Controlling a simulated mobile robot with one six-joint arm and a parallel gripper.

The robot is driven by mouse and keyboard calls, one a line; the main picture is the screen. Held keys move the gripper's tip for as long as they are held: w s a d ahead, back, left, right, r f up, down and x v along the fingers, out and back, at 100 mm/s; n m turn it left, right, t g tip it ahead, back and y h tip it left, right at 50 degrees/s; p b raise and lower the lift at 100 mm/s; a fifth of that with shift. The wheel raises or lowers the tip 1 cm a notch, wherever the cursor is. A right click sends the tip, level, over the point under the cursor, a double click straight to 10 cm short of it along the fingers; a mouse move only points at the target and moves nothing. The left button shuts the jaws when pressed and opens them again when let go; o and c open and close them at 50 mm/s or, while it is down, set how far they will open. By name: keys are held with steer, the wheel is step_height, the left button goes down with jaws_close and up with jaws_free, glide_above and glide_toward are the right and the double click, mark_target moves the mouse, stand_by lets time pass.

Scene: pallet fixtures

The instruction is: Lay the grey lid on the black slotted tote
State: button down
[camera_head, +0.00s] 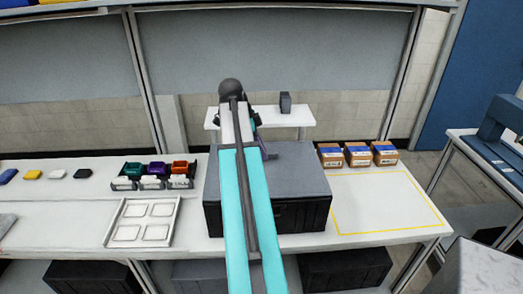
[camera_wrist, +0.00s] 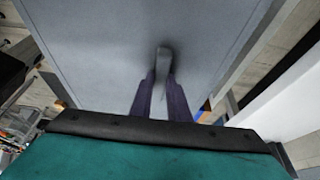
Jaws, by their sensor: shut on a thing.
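The grey lid (camera_head: 300,180) lies flat over the top of the black slotted tote (camera_head: 285,217) in the head view, its outline close to the tote's. I cannot tell whether it rests on the rim or hangs just above it. In the wrist view the lid (camera_wrist: 100,40) fills the upper middle, with its upright handle (camera_wrist: 163,58) in the centre. My gripper (camera_wrist: 163,78) is shut on this handle. My arm hides the middle of the lid and part of the tote in the head view.
The tote stands on a white bench (camera_head: 60,225). A white tray (camera_head: 144,222) and small coloured bins (camera_head: 155,170) are to its left. Several cartons (camera_head: 358,156) stand to its right, behind a clear yellow-outlined area (camera_head: 385,205). A small raised shelf (camera_head: 295,119) is behind.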

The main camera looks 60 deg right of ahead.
steer(key=shift+f, duration=0.45)
stand_by(0.6)
steer(key=c, duration=1.6)
jaws_free()
steer(key=shift+r, duration=0.1)
steer(key=shift+p+v, duration=0.6)
steer(key=shift+v, duration=6.2)
